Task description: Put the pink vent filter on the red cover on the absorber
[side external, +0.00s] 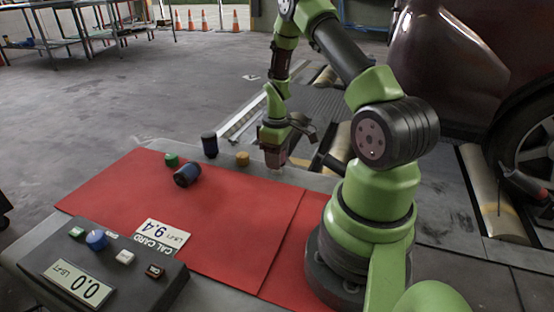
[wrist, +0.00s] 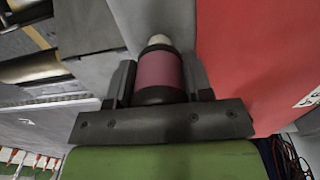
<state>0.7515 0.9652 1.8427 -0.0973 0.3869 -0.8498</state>
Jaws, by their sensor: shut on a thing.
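My gripper (side external: 274,148) is shut on the pink vent filter (wrist: 160,70), a cylinder with a pink band, dark ends and a pale tip. In the wrist view the two dark fingers press its sides. In the side view the filter is mostly hidden by the fingers, at the back edge of the bench. The red cover (side external: 235,215) lies flat on the bench, to the left of and nearer than my gripper; it also shows in the wrist view (wrist: 270,60). I cannot tell which thing is the absorber.
A control box (side external: 105,262) and a label card (side external: 162,236) lie at the front left. The cover's middle is clear.

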